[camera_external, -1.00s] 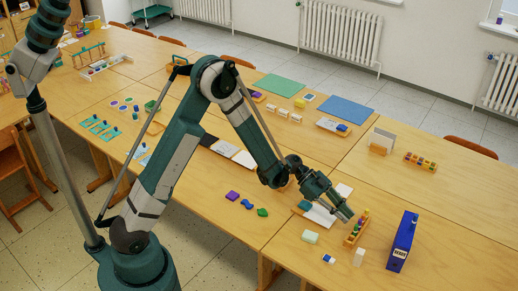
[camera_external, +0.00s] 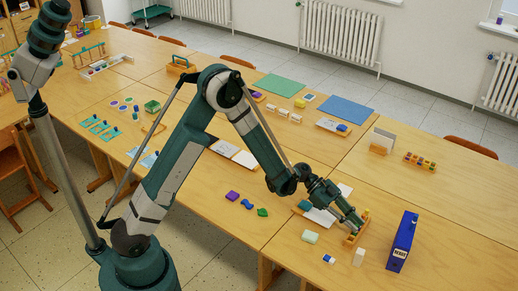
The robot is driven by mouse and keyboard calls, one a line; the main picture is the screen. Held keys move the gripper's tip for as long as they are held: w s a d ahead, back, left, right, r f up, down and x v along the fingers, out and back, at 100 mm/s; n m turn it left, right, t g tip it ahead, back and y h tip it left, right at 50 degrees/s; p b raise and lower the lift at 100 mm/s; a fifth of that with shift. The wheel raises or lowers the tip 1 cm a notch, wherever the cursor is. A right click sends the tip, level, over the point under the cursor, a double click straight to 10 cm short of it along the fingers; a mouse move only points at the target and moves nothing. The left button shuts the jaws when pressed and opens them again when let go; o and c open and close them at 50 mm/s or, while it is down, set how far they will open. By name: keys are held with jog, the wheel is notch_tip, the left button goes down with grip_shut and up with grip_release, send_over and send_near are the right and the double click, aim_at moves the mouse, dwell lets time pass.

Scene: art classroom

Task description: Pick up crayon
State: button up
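A small wooden holder (camera_external: 349,242) with several coloured upright pieces, which look like crayons, stands on the near right table. A yellow piece (camera_external: 366,212) shows at its far end. My gripper (camera_external: 358,227) reaches down over the holder from the upper left and covers most of its middle. The fingertips are at or just above the pieces; I cannot tell whether they touch one. The fingers are too small to show whether they are open or shut.
A blue binder (camera_external: 402,242) stands upright to the right of the holder. A white block (camera_external: 359,257), a blue-and-white eraser (camera_external: 328,259) and a pale green block (camera_external: 310,237) lie in front.

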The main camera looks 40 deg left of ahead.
jog(key=c, duration=0.4)
jog(key=shift+o, duration=0.2)
jog(key=shift+r, duration=0.1)
notch_tip(320, 180, up, 10)
jog(key=p, duration=0.2)
jog(key=shift+p, duration=0.35)
dwell(0.6)
jog(key=w+d+r+n+t+y+p, duration=0.1)
jog(key=d+r+n+t+p, duration=0.4)
jog(key=d+r, duration=1)
jog(key=w+d+t+p, duration=0.1)
jog(key=d, duration=0.2)
jog(key=shift+w+p, duration=0.2)
jog(key=shift+p, duration=0.1)
